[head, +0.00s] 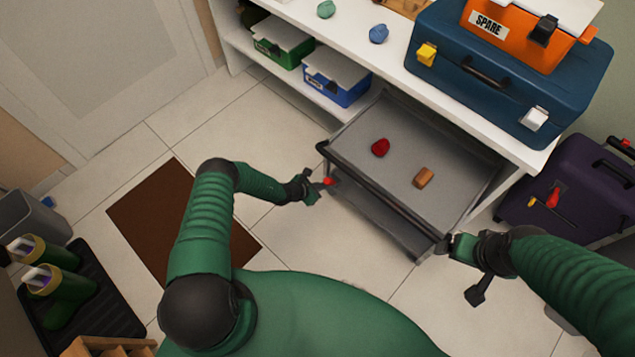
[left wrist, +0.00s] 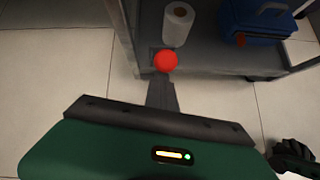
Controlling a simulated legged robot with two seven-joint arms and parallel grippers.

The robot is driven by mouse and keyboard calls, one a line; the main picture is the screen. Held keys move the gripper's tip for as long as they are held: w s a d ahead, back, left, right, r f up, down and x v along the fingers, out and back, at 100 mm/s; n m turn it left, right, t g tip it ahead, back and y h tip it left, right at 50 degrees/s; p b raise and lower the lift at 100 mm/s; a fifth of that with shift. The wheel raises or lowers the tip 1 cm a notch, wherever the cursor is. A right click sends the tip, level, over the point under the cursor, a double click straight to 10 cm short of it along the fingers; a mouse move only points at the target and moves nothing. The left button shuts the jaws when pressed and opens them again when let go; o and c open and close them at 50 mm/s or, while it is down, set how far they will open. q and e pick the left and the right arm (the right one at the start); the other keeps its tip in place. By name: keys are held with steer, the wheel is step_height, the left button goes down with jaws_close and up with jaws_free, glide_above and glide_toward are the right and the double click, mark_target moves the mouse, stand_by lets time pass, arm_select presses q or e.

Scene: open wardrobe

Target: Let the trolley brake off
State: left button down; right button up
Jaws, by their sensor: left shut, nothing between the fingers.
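The grey trolley (head: 465,170) stands partly under the white bench, with its black push bar (head: 385,195) facing me. A red ball-shaped knob (head: 328,181) is at the trolley's left front, and it also shows in the left wrist view (left wrist: 166,61) by the lower shelf edge. My left gripper (head: 315,190) is shut and empty, its tips right at the knob; I cannot tell whether they touch. The knob's mount is hidden behind the fingers. My right gripper (head: 452,246) is at the right end of the push bar; its fingers are not clear enough to judge.
A red lump (head: 380,147) and a brown block (head: 424,178) lie on the trolley top. A paper roll (left wrist: 178,24) and a blue box (left wrist: 258,22) stand on its lower shelf. A purple case (head: 568,185) stands right of the trolley.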

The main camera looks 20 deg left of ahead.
arm_select(q)
steer(key=shift+w+r+g+p, duration=0.35)
steer(key=shift+g+p, duration=0.25)
steer(key=shift+p, duration=0.2)
arm_select(e)
steer(key=shift+a+r, duration=0.25)
steer(key=shift+r, duration=1)
arm_select(q)
steer(key=shift+y, duration=0.3)
arm_select(e)
steer(key=shift+d, duration=0.1)
